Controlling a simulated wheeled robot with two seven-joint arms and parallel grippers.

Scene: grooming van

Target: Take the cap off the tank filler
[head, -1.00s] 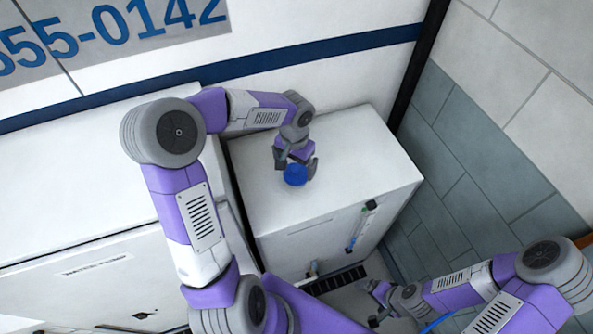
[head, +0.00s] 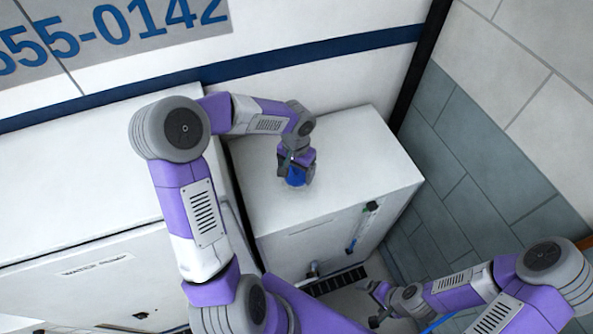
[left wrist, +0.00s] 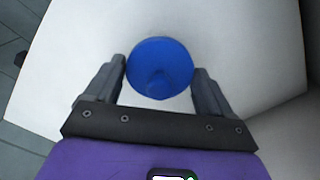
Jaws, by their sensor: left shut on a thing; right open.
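The filler under the cap is hidden. My right gripper (head: 376,304) is open and empty, low in front of the tank at the right.
A sight tube (head: 358,230) with a blue part and a black fitting on top runs down the tank's front. A white cabinet (head: 80,190) stands left of the tank. A dark grille (head: 335,281) lies below the tank. A tiled wall (head: 480,170) is at right.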

